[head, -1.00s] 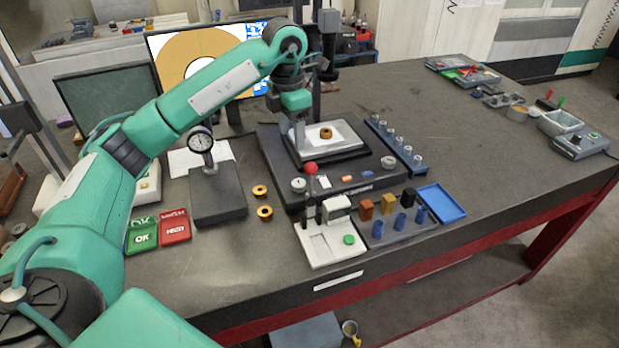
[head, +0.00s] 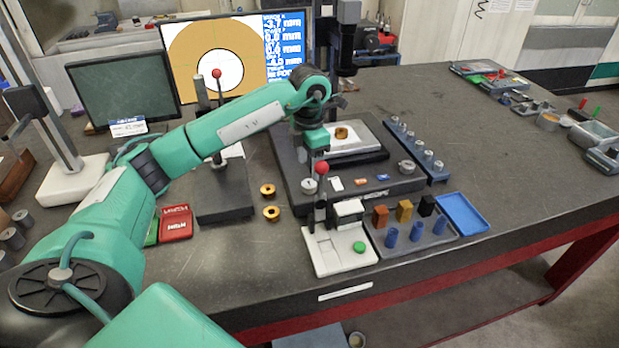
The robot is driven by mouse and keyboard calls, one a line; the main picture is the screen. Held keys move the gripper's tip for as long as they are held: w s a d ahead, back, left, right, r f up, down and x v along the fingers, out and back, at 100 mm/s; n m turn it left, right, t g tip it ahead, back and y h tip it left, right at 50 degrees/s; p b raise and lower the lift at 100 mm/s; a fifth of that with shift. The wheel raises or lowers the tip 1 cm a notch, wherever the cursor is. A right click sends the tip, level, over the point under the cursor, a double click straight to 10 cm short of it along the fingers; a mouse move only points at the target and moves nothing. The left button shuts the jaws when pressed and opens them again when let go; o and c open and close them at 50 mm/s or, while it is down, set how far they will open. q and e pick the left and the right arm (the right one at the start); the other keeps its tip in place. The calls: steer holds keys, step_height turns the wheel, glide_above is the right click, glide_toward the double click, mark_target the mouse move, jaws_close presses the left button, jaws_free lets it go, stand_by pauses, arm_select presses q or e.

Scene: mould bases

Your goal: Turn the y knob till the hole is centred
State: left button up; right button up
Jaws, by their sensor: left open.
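The microscope stage (head: 290,165) carries a small brass ring (head: 342,133) on a white plate. One silver knob (head: 309,185) is on the stage's front left and another (head: 406,167) on its right. I cannot read which is the y knob. My left gripper (head: 315,160) points down, open, just above the front-left knob; its fingertips are partly hidden and I cannot tell whether they touch it. The monitor (head: 180,75) shows a tan ring with a white hole (head: 220,72), slightly low in the picture, beside blue readouts with mm values. My right gripper is out of view.
A dial gauge stand (head: 223,205) and two brass rings (head: 270,200) lie to the left. A rack of coloured blocks (head: 410,235) and a blue tray (head: 462,214) are at right.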

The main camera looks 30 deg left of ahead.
mark_target(309, 183)
arm_select(q)
step_height(309, 183, down, 6)
steer(key=shift+s+f+p, duration=0.1)
steer(key=shift+f+p, duration=0.05)
steer(key=shift+p, duration=0.5)
steer(key=shift+c, duration=0.3)
steer(key=c, duration=0.9)
